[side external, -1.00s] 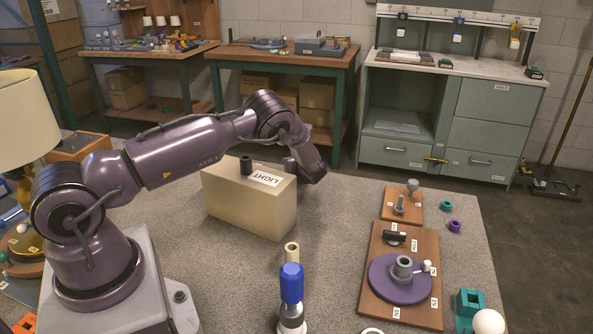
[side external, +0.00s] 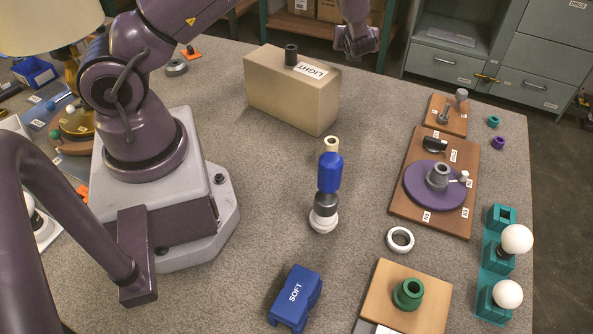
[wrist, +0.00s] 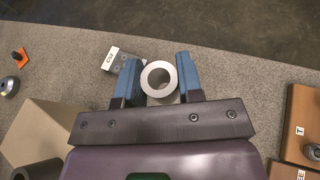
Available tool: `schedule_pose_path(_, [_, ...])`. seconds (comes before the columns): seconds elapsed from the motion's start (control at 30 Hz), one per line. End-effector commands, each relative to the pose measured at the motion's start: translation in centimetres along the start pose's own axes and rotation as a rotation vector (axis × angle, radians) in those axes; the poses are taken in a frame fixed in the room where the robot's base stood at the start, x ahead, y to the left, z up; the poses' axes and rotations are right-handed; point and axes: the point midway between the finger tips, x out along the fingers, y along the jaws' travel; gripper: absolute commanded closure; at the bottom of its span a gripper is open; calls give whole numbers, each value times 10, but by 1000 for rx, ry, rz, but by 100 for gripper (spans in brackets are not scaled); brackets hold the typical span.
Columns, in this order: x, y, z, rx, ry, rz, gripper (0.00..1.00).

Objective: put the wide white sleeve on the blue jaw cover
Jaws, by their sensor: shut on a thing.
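My gripper (wrist: 159,80) has blue finger pads and is shut on a pale grey-white, ring-shaped sleeve (wrist: 146,74), its round hole facing the wrist camera. In the side view, my gripper (side external: 357,40) is at the top, beyond the tan box; its jaws and the sleeve are not clear there. A separate white ring (side external: 400,248) lies on the table, right of centre. I cannot tell which of the two is the wide sleeve. A blue block marked SOFT (side external: 296,297), probably the jaw cover, sits at the front, far from my gripper.
A tan box marked LIGHT (side external: 285,95) carries a dark tube. An upright stack with a blue section (side external: 329,172) stands mid-table. Wooden boards (side external: 400,205), a green part (side external: 408,293) and teal holders with white globes (side external: 516,239) occupy the right. Bare table surrounds the stack.

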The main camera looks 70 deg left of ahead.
Motion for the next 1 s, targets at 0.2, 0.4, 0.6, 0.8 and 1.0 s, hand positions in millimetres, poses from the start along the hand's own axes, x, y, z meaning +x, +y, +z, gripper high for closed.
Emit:
schedule_pose_path(0.2, [-108,-41,12,91,-1,-241,89])
schedule_pose_path(0.4, [-209,-61,17,189,-2,-473,89])
schedule_pose_path(0.6, [-272,-65,21,251,-1,-619,89])
schedule_pose_path(0.8, [-316,-67,27,291,-2,-714,89])
schedule_pose_path(1.0, [-349,-72,36,317,-2,-775,89])
